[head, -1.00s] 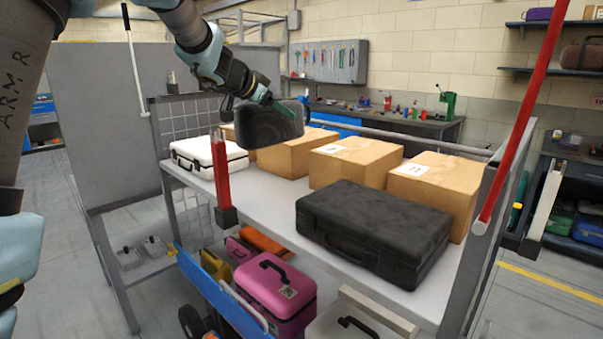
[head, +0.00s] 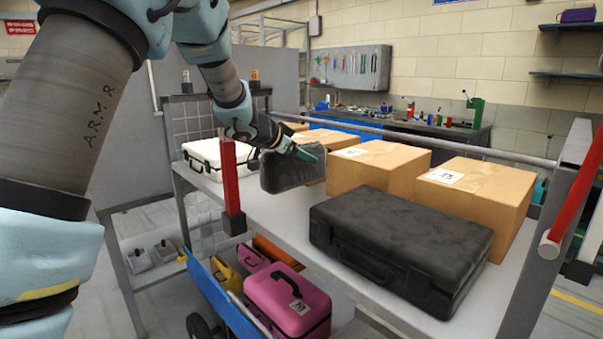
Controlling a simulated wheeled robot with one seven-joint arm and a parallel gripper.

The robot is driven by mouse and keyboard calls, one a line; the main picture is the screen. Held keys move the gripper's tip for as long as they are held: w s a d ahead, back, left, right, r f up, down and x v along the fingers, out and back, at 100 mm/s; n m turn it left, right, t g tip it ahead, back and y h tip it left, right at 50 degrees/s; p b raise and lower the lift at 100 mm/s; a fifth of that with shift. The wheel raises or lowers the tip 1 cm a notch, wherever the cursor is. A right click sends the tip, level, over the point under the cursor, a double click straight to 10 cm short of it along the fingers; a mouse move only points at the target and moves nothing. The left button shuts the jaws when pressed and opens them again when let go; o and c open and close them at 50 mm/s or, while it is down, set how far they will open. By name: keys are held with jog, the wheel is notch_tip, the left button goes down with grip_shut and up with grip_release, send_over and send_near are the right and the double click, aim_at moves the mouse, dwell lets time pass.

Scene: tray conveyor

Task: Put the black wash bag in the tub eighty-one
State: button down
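The black wash bag (head: 290,174) is a dark, rounded, soft-looking case in the head view. My gripper (head: 306,153) is at its top edge and appears shut on it; green fingertips show at the bag's upper right. The bag hangs low over the pale shelf top, in front of the cardboard boxes; I cannot tell whether its bottom touches the shelf. I cannot make out a tub marked eighty-one.
A white case (head: 214,158) lies left of the bag. Cardboard boxes (head: 375,172) with white labels line the back. A large black case (head: 398,246) lies at front right. A red post (head: 232,186) stands at the front edge. A pink case (head: 288,302) sits below.

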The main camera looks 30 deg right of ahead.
aim_at(301, 167)
jog(key=shift+f, duration=2.15)
grip_release()
